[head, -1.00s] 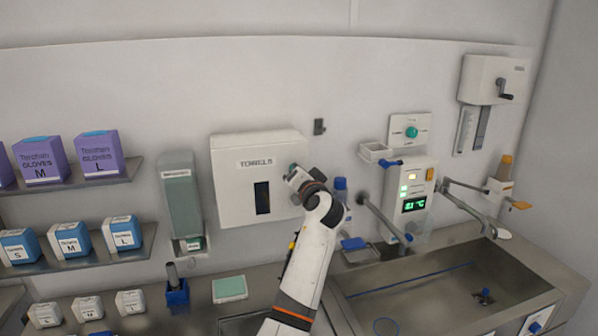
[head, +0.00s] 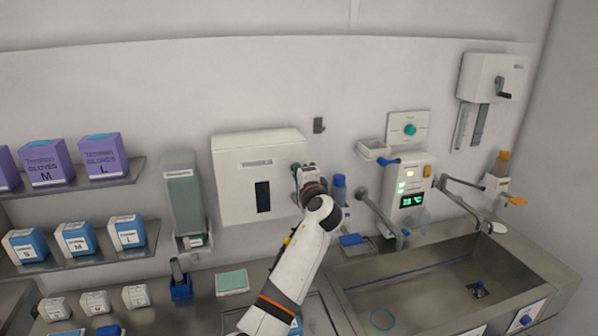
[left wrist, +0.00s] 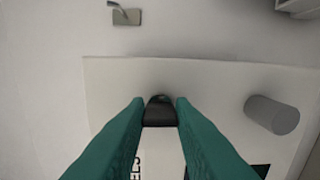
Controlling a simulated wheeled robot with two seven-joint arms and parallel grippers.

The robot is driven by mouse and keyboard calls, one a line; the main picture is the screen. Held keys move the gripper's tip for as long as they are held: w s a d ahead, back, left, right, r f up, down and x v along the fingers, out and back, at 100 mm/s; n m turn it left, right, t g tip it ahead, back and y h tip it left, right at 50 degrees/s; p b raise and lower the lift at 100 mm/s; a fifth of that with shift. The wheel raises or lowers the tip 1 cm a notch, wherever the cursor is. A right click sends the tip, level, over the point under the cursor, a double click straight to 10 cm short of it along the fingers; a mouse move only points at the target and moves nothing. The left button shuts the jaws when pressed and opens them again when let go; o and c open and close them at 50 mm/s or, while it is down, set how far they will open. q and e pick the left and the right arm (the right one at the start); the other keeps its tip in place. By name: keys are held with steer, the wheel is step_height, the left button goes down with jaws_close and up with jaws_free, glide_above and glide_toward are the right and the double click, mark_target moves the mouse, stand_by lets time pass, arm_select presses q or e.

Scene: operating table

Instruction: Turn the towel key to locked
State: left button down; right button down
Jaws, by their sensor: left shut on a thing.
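The white towel dispenser (head: 232,180) hangs on the wall with a dark window in its front. It also fills much of the left wrist view (left wrist: 110,85), where part of its lettering shows. My left gripper (head: 297,172) is at its upper right front. In the left wrist view my teal fingers (left wrist: 160,112) are closed on a small dark piece, seemingly the towel key (left wrist: 160,108). Most of the key is hidden between the fingers, and I cannot read its lock position. My right gripper is in neither view.
A grey cylinder (left wrist: 272,114) sticks out from the dispenser beside my fingers. A hook (head: 319,125) is on the wall above. A blue-capped bottle (head: 339,188) and a tap arm (head: 378,212) stand close to the right, over the sink.

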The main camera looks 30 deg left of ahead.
arm_select(q)
steer(key=shift+r+m, duration=0.1)
steer(key=shift+m, duration=0.2)
steer(key=c, duration=1.4)
jaws_free()
steer(key=shift+o, duration=0.8)
steer(key=shift+a, duration=0.1)
steer(key=b+v, duration=0.4)
steer(key=v, duration=0.8)
